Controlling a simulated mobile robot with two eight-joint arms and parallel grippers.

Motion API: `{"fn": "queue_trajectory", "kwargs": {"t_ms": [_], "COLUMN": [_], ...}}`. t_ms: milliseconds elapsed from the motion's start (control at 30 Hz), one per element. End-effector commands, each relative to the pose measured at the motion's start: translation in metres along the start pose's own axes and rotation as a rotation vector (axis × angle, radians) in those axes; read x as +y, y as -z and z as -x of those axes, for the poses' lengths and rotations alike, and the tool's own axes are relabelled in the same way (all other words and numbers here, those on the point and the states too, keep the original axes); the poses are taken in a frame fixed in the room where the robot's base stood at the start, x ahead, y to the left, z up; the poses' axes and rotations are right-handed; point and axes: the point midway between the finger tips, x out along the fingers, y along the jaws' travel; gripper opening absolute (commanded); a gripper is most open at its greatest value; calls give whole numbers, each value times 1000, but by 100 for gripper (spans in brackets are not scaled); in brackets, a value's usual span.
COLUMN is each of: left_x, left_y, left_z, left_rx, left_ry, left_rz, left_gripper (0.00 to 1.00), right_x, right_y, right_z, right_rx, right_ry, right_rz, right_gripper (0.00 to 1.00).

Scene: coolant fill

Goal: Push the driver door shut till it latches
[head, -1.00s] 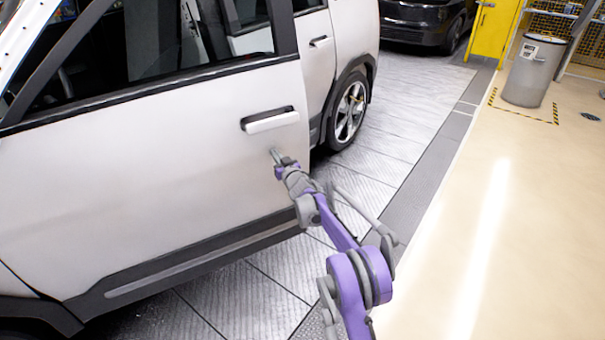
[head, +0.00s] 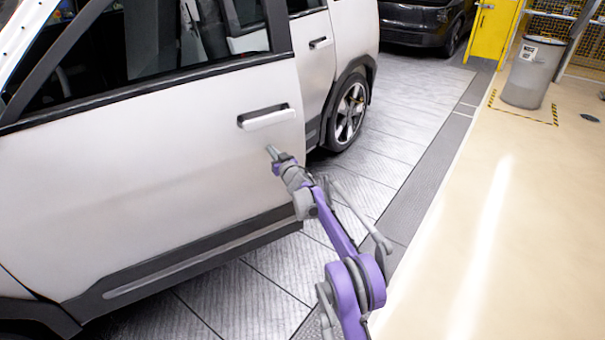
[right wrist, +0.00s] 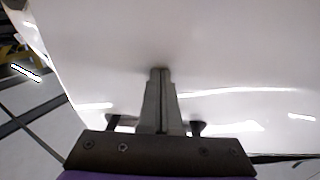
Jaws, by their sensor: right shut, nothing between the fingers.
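The white driver door (head: 150,165) fills the left of the head view, with its handle (head: 267,117) near its rear edge. It stands ajar, its rear edge out from the body in front of the rear door (head: 313,60). My right gripper (head: 271,151) is shut and empty, its tips at the door panel just below the handle. In the right wrist view the shut fingers (right wrist: 159,75) point at the white panel (right wrist: 230,45) and appear to touch it. My left gripper is not in view.
A grey bin (head: 533,72) stands on the floor at the far right, near a yellow cabinet door (head: 493,30). A dark car (head: 425,22) is behind. The floor right of the car is clear.

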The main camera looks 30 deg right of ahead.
Motion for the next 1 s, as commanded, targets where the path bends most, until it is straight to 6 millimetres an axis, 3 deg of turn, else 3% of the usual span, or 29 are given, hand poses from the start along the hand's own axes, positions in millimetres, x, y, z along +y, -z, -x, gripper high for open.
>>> {"fn": "queue_trajectory", "kwargs": {"t_ms": [400,1000], "left_x": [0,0], "left_y": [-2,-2], "left_z": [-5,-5], "left_rx": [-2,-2], "left_ry": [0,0], "left_rz": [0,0], "left_gripper": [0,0], "right_x": [1,-3], "right_y": [-1,0], "right_z": [-21,-23], "right_rx": [0,0], "right_ry": [23,27], "right_rz": [0,0], "right_gripper": [0,0]}}
